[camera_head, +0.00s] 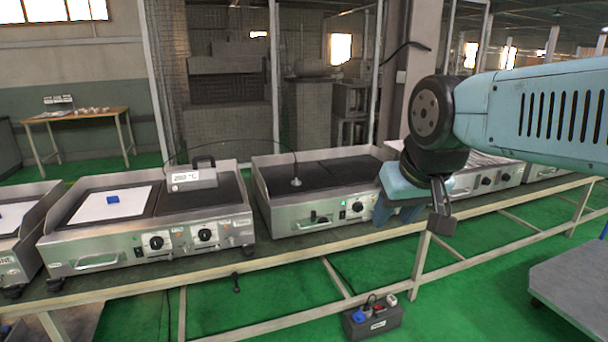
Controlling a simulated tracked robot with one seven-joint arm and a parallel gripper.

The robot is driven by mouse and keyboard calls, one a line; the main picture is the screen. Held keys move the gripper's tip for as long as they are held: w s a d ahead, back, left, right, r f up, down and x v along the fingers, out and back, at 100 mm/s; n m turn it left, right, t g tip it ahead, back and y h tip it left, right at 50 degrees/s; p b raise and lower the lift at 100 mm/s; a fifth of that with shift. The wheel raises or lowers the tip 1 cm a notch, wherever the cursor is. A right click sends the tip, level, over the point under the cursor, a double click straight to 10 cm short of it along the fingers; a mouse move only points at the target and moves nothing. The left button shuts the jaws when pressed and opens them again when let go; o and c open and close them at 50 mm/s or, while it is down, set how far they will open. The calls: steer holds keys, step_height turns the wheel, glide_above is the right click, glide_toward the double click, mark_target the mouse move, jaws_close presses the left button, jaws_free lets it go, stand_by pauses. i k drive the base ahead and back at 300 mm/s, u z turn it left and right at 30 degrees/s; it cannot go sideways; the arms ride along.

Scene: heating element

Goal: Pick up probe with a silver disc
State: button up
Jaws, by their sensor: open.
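The probe (296,182) stands on the dark plate of the middle griddle (322,175), with its small silver disc at the bottom. A thin black cable arcs from it over to a temperature display (193,178) with a black handle, which stands on the left griddle (140,215) and reads about 250 °C. My gripper (412,214) is open, in front of the right end of the middle griddle. It is to the right of the probe and apart from it. My blue arm comes in from the right and hides part of the griddles behind it.
The griddles stand in a row on a long metal-framed bench (270,262). A white sheet with a blue block (112,198) lies on the left griddle. A power box (373,318) sits on the green floor below. A grey cart (575,285) stands at the right.

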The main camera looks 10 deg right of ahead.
mark_target(295, 182)
steer(key=z, duration=0.4)
steer(key=i, duration=1.9)
steer(key=u, duration=0.6)
steer(key=k, duration=0.9)
steer(key=u, duration=0.15)
steer(key=i, duration=0.9)
steer(key=z, duration=0.05)
